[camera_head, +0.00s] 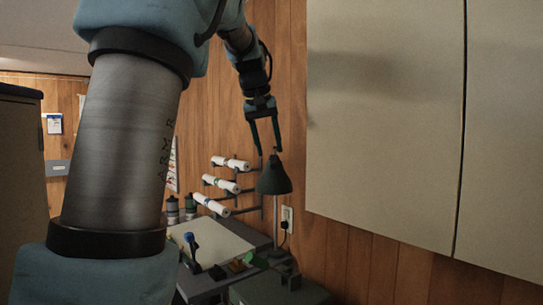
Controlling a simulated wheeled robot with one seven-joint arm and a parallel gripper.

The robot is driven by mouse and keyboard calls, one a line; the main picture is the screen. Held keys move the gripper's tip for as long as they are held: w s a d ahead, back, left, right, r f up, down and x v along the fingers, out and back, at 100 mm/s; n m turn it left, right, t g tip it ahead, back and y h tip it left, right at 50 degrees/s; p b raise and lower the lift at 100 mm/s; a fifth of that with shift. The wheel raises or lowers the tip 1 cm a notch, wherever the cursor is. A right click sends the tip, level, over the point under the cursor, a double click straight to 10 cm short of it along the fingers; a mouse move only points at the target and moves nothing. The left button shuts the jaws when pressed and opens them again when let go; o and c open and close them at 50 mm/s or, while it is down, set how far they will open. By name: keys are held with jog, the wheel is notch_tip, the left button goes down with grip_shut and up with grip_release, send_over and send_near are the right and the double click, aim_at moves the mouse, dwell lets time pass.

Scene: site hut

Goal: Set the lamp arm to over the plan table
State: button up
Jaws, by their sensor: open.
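The lamp's dark green cone shade (273,179) shows near the middle, in front of the wood-panelled wall. A thin upright post (276,228) shows below the shade; the lamp's arm cannot be made out. The plan table (212,285) is at lower left of the lamp, with a pale sheet (222,242) on top. The shade appears to the right of the sheet. My gripper (269,151) points down with its two fingers apart, just above the shade's narrow top. Whether the fingers touch the lamp cannot be told.
White rolls (221,184) lie on a wall rack behind the table. Bottles (172,209), a blue-handled item (191,245) and a green object (255,259) are on or near the table. A large pale cabinet (385,110) fills the right. A dark box (275,290) stands below the lamp.

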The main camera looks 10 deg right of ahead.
aim_at(273, 164)
jog(key=shift+p+x, duration=0.35)
jog(key=shift+x, duration=1.8)
jog(key=shift+c, duration=0.2)
grip_shut()
